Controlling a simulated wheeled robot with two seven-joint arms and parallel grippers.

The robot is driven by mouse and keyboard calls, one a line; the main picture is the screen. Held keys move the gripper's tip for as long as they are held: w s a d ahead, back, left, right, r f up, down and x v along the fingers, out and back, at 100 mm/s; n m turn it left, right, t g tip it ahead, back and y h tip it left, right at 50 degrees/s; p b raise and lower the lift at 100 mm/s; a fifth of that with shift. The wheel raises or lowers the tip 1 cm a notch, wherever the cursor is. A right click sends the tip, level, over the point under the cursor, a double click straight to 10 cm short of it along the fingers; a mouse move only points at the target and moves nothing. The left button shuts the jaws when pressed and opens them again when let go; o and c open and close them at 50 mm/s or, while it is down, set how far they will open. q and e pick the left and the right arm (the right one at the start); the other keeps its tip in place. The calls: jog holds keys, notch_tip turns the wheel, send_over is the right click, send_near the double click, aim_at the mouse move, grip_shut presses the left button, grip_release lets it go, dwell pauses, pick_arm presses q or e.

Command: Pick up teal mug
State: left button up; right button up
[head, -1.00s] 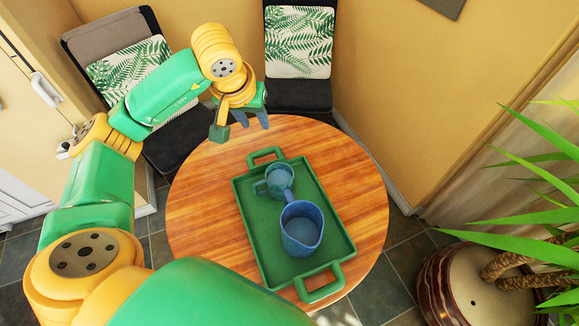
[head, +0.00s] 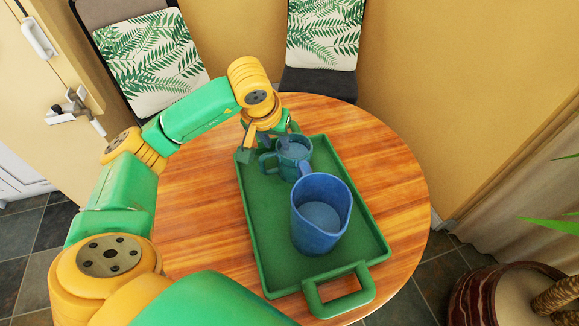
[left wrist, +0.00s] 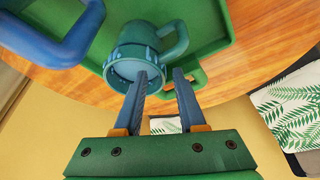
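The teal mug (head: 295,151) stands upright near the far end of the green tray (head: 274,262), its handle towards the left. In the left wrist view the mug (left wrist: 128,48) is at the upper middle, its opening facing the camera. My left gripper (head: 269,143) is at the mug's far left side, over the tray's far end. In the left wrist view its two fingers (left wrist: 162,74) are apart with nothing clamped between them. One fingertip overlaps the mug's rim; I cannot tell whether it touches. My right gripper is not in view.
A blue pitcher (head: 319,215) stands close in front of the mug on the tray. The round wooden table (head: 398,190) is bare around the tray. Two cushioned chairs (head: 150,53) (head: 325,30) stand behind it, and a potted plant (head: 510,297) stands at the lower right.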

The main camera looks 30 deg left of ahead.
aim_at(278, 150)
pick_arm(q)
jog(key=x, duration=0.4)
jog(key=shift+a+f, duration=0.1)
jog(key=shift+f, duration=0.2)
grip_shut()
jog(key=shift+s, duration=0.1)
dwell(0.9)
